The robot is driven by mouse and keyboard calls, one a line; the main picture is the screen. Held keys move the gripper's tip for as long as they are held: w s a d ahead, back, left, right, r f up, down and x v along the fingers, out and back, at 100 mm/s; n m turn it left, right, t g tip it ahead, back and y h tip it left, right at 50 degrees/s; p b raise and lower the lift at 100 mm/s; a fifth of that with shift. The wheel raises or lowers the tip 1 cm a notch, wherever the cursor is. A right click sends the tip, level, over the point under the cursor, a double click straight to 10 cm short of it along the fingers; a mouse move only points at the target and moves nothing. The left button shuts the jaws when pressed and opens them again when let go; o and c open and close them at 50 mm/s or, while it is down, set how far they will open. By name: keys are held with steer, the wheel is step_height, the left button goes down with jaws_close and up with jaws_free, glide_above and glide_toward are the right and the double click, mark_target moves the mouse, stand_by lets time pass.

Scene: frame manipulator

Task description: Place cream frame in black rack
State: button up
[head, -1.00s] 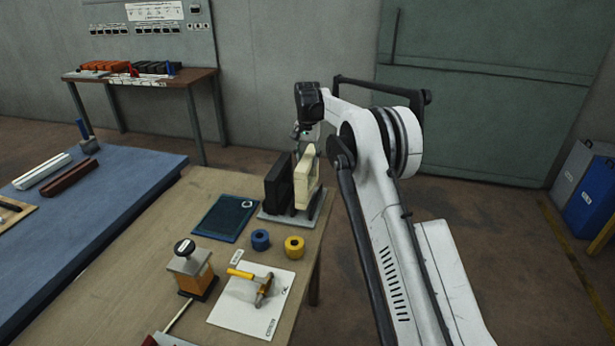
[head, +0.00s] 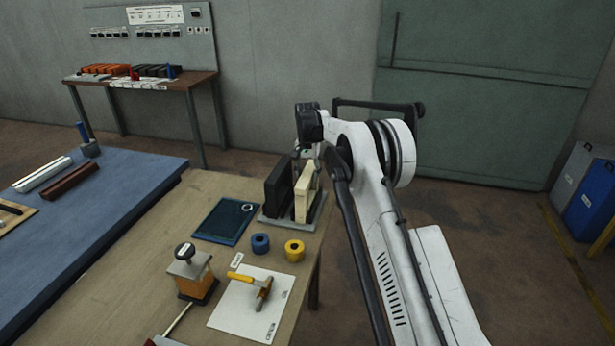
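The cream frame (head: 304,196) stands upright at the right side of the black rack (head: 277,190), on a grey base plate (head: 270,222) at the back right of the wooden table. From this view I cannot tell whether it is fully seated or still held. My gripper (head: 312,150) is above and behind the cream frame, at its top. Its fingers are small and partly hidden by my wrist and the frame, so their opening does not show.
A blue tray (head: 224,222) with a white ring, a blue roll (head: 260,243) and a yellow roll (head: 294,250) lie close in front of the rack. A hammer (head: 262,284) lies on a white sheet. A blue-topped table (head: 100,200) is at left.

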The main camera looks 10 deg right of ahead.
steer(key=shift+o, duration=1.2)
steer(key=shift+r, duration=0.2)
step_height(320, 180, up, 12)
steer(key=s+r+n+t, duration=0.1)
steer(key=s+r+t, duration=0.1)
steer(key=s+r, duration=1)
steer(key=s+r+n+t, duration=0.2)
steer(key=s+r, duration=0.4)
steer(key=s, duration=0.7)
steer(key=s+f+t, duration=0.1)
steer(key=s+f, duration=0.2)
steer(key=s, duration=0.7)
steer(key=s+f+n+t, duration=0.1)
steer(key=s+f, duration=0.3)
steer(key=s, duration=0.6)
steer(key=s+f+n+t, duration=0.1)
steer(key=s+f, duration=0.3)
steer(key=s, duration=0.6)
steer(key=shift+s+b, duration=0.3)
steer(key=shift+s, duration=0.1)
